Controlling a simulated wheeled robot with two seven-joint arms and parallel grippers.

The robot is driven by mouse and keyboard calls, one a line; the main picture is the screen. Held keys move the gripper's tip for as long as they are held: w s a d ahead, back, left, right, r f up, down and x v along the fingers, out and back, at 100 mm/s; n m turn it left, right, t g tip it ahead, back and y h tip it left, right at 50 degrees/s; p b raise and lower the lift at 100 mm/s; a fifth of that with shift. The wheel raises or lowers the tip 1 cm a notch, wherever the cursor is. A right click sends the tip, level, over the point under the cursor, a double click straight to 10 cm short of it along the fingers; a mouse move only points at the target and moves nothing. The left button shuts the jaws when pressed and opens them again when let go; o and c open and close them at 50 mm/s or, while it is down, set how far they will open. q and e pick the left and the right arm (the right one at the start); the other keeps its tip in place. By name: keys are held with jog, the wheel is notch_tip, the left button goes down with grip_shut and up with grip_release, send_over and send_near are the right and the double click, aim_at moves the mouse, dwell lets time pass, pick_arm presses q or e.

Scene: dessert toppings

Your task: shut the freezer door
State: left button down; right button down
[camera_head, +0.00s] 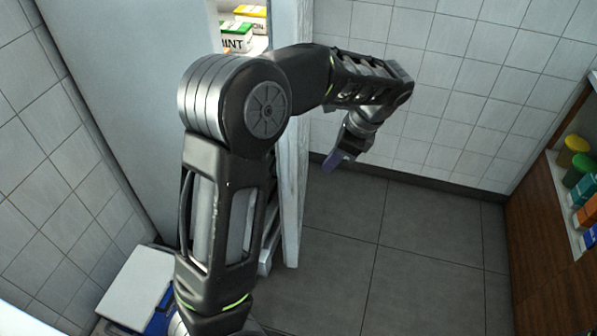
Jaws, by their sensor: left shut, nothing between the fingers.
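The freezer (125,75) is a tall pale-grey cabinet on the left. Its door (291,185) stands open, seen nearly edge-on as a white upright slab right of the cabinet. Boxes (238,38), one with letters "INT" showing, are visible in the gap. My left arm crosses in front of the freezer and over the door, hiding much of both. My left gripper (334,161) is on the right side of the door, fingers pointing down and left, shut and empty. A gap shows between its fingertips and the door edge in the picture. My right gripper is not in view.
Grey floor tiles (420,235) are clear right of the door. A white-tiled wall (460,90) stands behind. A wooden shelf unit (545,230) with coloured tubs and boxes is at the right edge. A white-lidded blue container (140,285) sits at lower left.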

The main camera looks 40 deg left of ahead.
pick_arm(q)
jog(key=shift+f, duration=0.2)
jog(key=s+a+f, duration=0.2)
jog(key=a+f, duration=0.5)
jog(key=f, duration=0.2)
jog(key=shift+s, duration=0.35)
jog(key=shift+a+f, duration=0.1)
